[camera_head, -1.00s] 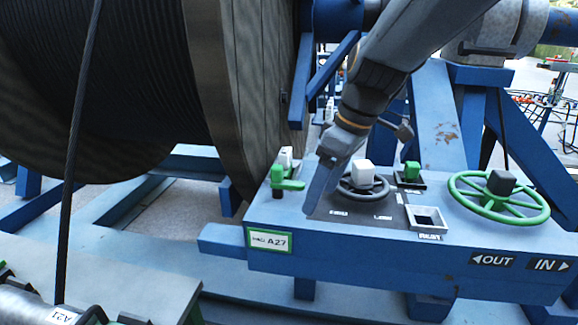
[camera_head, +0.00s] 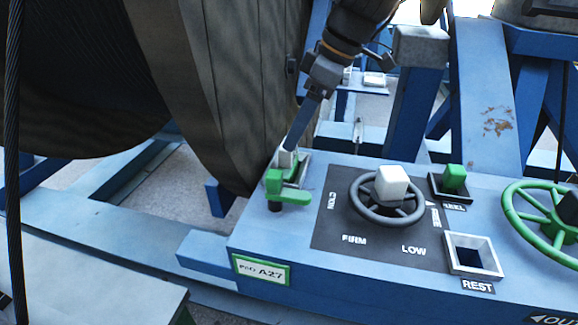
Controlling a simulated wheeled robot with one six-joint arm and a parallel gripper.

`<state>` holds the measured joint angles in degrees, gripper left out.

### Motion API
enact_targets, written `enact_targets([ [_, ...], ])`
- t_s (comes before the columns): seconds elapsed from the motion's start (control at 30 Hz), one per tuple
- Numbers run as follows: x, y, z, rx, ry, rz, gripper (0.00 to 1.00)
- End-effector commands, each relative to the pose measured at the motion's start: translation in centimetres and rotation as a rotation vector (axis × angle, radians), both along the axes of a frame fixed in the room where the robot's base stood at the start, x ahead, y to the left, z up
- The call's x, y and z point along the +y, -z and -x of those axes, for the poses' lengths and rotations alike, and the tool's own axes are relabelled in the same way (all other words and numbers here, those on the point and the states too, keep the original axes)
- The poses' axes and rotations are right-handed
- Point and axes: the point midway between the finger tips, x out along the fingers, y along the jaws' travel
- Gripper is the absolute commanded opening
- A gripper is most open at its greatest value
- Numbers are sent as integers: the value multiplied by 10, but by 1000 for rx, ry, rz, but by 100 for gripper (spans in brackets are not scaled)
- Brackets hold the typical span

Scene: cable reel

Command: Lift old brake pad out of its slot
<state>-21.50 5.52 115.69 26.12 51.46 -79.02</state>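A pale block (camera_head: 286,158), which looks like the old brake pad, stands in a small dark-rimmed slot at the left end of the blue console, beside the reel. A green latch (camera_head: 288,190) with a turned arm sits just in front of the slot. My gripper (camera_head: 291,143) reaches down from above, with its fingertips at the top of the pale block. One long finger shows edge-on; the other is hidden, so I cannot tell whether the fingers are closed on the block. The block appears seated in its slot.
A grey handwheel with a white hub (camera_head: 391,185) stands right of the latch. A green block (camera_head: 454,179) sits in a dark holder behind it. The square REST socket (camera_head: 474,256) is empty. The large reel (camera_head: 200,80) rises close on the left.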

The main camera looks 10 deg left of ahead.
Motion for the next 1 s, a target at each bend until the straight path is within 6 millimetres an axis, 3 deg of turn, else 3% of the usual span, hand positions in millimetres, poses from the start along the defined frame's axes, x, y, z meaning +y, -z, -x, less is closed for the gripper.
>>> enact_targets([
  [0.4,20,45,2,3,0,2,70],
  [0.7,23,51,1,0,-3,1,70],
  [0.77,23,51,1,0,-3,1,64],
  [1.0,23,51,1,0,-2,1,23],
])
